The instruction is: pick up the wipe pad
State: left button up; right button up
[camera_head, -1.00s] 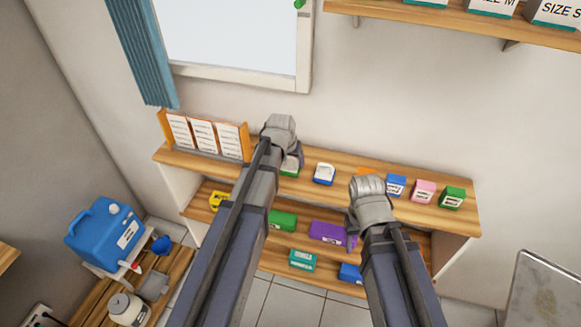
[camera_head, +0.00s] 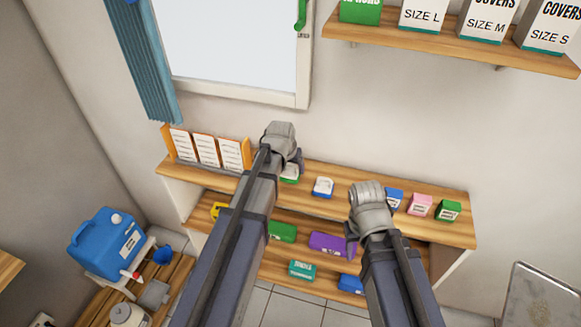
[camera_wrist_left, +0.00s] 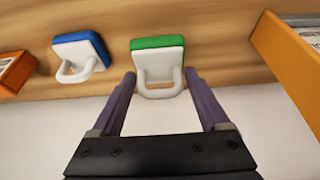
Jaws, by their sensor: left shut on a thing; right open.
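A green-and-white pad (camera_wrist_left: 158,60) with a white loop handle is between the two fingers of my left gripper (camera_wrist_left: 160,78) in the left wrist view. My left gripper is shut on it, and the pad is over the wooden shelf top. In the head view only part of the pad (camera_head: 289,174) shows beside my left gripper (camera_head: 292,163). A similar blue-and-white pad (camera_wrist_left: 80,55) with a loop handle rests to its left in the wrist view; it also shows in the head view (camera_head: 323,187). My right gripper (camera_head: 352,238) is open in front of the shelf, its fingers mostly hidden.
An orange holder with white cards (camera_head: 205,150) stands at the shelf's left end. Pink (camera_head: 420,205) and green (camera_head: 448,211) boxes stand at its right. A purple box (camera_head: 327,244) is on the lower shelf. A blue jug (camera_head: 105,245) stands at lower left.

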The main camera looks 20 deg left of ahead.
pick_arm(q)
notch_tip(320, 180, up, 7)
jog(key=p, duration=0.5)
jog(key=shift+f+p, duration=0.15)
jog(key=shift+p, duration=0.15)
